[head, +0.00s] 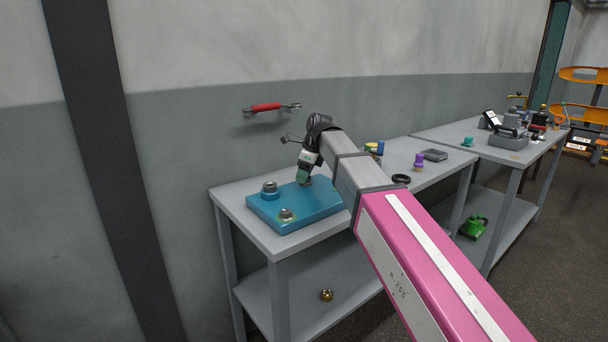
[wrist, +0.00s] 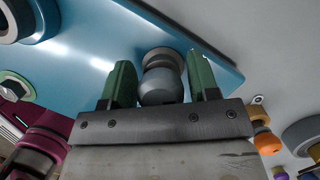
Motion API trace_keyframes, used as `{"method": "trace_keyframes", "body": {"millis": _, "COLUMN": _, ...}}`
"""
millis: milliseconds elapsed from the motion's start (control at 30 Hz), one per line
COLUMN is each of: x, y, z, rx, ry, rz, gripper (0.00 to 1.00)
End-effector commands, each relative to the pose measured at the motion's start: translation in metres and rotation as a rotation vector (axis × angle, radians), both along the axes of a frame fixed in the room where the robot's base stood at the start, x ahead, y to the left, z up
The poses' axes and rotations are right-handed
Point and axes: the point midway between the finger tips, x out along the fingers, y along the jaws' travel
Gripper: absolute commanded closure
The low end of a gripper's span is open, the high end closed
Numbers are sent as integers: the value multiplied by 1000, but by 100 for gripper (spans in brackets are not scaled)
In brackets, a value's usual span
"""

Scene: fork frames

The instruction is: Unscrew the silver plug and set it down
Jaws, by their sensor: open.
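My gripper (head: 303,176) points down at the back right part of a blue block (head: 322,210) on the grey table. In the wrist view my gripper (wrist: 161,68) has its two green fingers apart, one on each side of a silver plug (wrist: 161,84). The plug has a rounded end and a collar against the blue block (wrist: 90,45). I cannot tell whether either finger touches it. In the head view the gripper mostly hides this plug. Two other metal fittings are on the block: a taller one (head: 270,189) at the back left and a low one (head: 286,215) at the front.
A red-handled tool (head: 266,107) is on the wall behind. A black ring (head: 401,179), a purple piece (head: 419,160) and a grey box (head: 435,155) are on the table to the right. A gold ball (head: 327,295) is on the lower shelf.

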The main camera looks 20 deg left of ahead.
Motion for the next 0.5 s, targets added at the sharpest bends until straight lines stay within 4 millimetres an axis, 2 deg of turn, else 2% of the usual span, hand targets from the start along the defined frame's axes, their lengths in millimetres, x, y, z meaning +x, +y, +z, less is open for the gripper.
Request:
{"method": "trace_keyframes", "body": {"millis": 267, "x": 0, "y": 0, "z": 0, "rx": 0, "ry": -1, "rz": -140, "gripper": 45}}
{"method": "trace_keyframes", "body": {"millis": 500, "x": 1, "y": 0, "z": 0, "rx": 0, "ry": 0, "rz": -150, "gripper": 45}}
